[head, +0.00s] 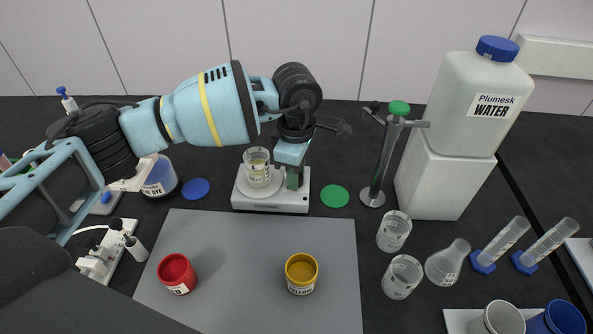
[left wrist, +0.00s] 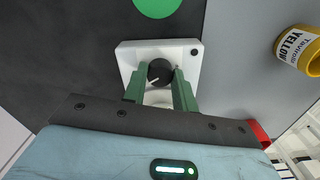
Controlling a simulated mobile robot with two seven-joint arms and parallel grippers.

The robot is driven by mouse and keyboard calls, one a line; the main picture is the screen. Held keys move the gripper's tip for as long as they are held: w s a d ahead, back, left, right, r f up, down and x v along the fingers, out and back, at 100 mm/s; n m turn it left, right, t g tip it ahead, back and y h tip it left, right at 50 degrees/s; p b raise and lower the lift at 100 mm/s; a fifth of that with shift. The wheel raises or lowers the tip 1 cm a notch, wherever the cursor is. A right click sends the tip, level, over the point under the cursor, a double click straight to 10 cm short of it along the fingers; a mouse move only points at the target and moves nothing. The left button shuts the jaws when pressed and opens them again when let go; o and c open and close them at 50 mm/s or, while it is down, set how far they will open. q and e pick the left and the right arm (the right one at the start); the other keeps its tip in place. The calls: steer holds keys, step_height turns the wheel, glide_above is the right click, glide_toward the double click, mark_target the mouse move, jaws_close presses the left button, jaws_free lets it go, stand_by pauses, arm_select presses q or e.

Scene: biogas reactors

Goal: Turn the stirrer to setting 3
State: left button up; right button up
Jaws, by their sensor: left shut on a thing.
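The stirrer (head: 250,203) is a white unit with a round plate and stands behind the grey mat. My left gripper (head: 293,180) reaches down over the right part of the stirrer, beside the beaker. In the left wrist view, its green fingers (left wrist: 159,80) are shut on the stirrer's black knob (left wrist: 159,70). A white pointer line shows on the knob, but I cannot read the setting numbers. The knob is hidden behind the gripper in the head view. My right gripper is not in view.
A green disc (head: 334,196) and a stand with a green top (head: 385,150) are right of the stirrer. A blue lid (head: 195,188) lies left of it. Red (head: 176,272) and yellow (head: 301,273) jars stand on the mat (head: 235,260). Glassware stands at the right.

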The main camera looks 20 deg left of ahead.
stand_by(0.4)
arm_select(q)
steer(key=o, duration=0.7)
steer(key=shift+r, duration=0.15)
step_height(320, 180, up, 8)
steer(key=shift+f, duration=0.2)
